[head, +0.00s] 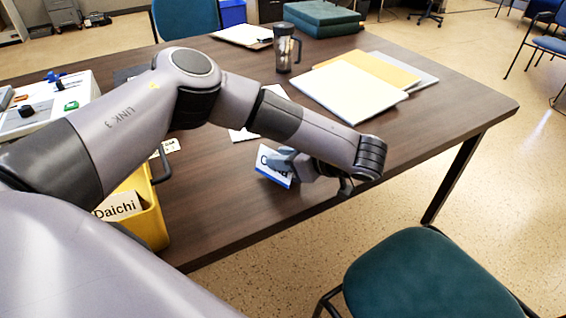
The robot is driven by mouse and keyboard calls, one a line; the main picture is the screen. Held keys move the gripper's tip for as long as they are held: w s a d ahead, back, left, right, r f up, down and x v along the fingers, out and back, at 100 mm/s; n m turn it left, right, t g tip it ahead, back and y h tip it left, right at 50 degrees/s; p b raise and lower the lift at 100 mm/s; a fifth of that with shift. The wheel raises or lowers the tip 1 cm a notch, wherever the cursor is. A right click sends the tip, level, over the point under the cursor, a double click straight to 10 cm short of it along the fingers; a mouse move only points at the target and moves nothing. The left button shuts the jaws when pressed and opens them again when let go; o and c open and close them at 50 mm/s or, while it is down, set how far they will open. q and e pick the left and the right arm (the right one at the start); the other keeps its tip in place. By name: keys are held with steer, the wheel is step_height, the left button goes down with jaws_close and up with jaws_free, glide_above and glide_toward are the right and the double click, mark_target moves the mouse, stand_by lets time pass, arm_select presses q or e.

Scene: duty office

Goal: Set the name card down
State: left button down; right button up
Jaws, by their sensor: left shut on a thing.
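The name card (268,172) is white and blue with partly covered lettering. It is tilted, over the brown table (225,190) near its front edge. My left gripper (284,160) is shut on it, and its fingers hide part of the card. I cannot tell whether the card's lower edge touches the table. Another name card (118,206), reading "Daichi", is in a yellow bin (150,222) at the table's left front. My right gripper is not in view.
White and tan folders (350,92) lie on the right of the table. A device with knobs (38,104) is at the left. A teal chair (425,275) is at the front right. Bare tabletop lies right of the card.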

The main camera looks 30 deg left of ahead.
arm_select(q)
steer(key=shift+f, duration=0.55)
steer(key=shift+r, duration=0.1)
steer(key=c, duration=0.8)
jaws_free()
steer(key=shift+c, duration=0.2)
steer(key=shift+d, duration=0.1)
steer(key=p+v, duration=0.1)
steer(key=v, duration=1.1)
